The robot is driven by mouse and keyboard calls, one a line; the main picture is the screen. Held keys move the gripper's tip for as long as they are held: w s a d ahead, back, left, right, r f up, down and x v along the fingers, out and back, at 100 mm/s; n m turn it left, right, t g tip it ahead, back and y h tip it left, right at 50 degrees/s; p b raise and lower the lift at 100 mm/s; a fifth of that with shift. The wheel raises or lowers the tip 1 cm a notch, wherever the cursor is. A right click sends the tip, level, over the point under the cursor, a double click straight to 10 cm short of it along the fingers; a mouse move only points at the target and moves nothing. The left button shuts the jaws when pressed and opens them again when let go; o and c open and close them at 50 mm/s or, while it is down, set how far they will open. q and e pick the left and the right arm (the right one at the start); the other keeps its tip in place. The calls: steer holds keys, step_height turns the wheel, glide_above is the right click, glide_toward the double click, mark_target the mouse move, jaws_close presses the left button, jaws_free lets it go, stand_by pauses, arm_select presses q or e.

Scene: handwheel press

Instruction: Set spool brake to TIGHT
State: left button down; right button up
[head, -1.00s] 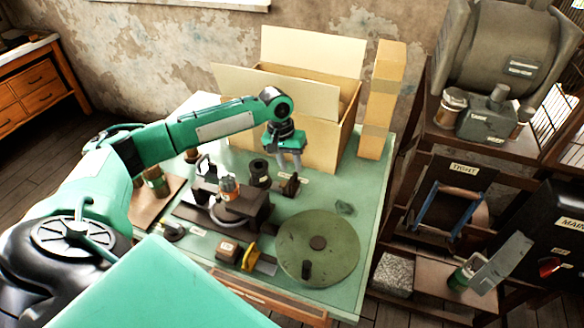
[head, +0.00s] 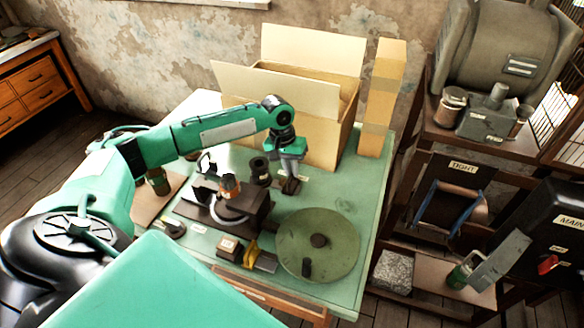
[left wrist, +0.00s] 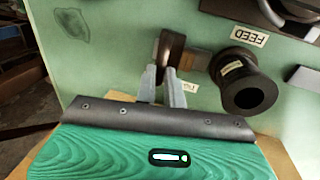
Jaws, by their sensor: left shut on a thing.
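My left gripper (head: 288,168) is at the far side of the green table, beside the black spool (head: 260,168). In the left wrist view, its grey fingers (left wrist: 163,88) are shut on a dark brown lever-like piece (left wrist: 172,48). That piece stands on a small dark block (head: 291,186) in the head view. A small label (left wrist: 188,87) beside it is partly covered by a finger, so I cannot read it. The black spool also shows in the left wrist view (left wrist: 246,84). A sign reading TIGHT (head: 463,167) is on the rack at the right. My right gripper is not in view.
An open cardboard box (head: 320,133) and a tall carton (head: 380,100) stand behind the gripper. A dark press-like fixture (head: 235,208) is to its left. A round green handwheel (head: 335,258) lies nearer the front. The tabletop right of the gripper is mostly clear.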

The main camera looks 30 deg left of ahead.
arm_select(q)
steer(key=a, duration=0.2)
steer(key=s+a+p, duration=0.1)
steer(key=a, duration=0.1)
steer(key=shift+a+r+p, duration=0.1)
steer(key=shift+a+p, duration=0.05)
steer(key=shift+p, duration=0.15)
steer(key=shift+a, duration=0.2)
steer(key=shift+d, duration=0.15)
steer(key=c, duration=1.5)
jaws_free()
steer(key=shift+s+a, duration=0.1)
steer(key=shift+a, duration=0.15)
steer(key=shift+d, duration=0.15)
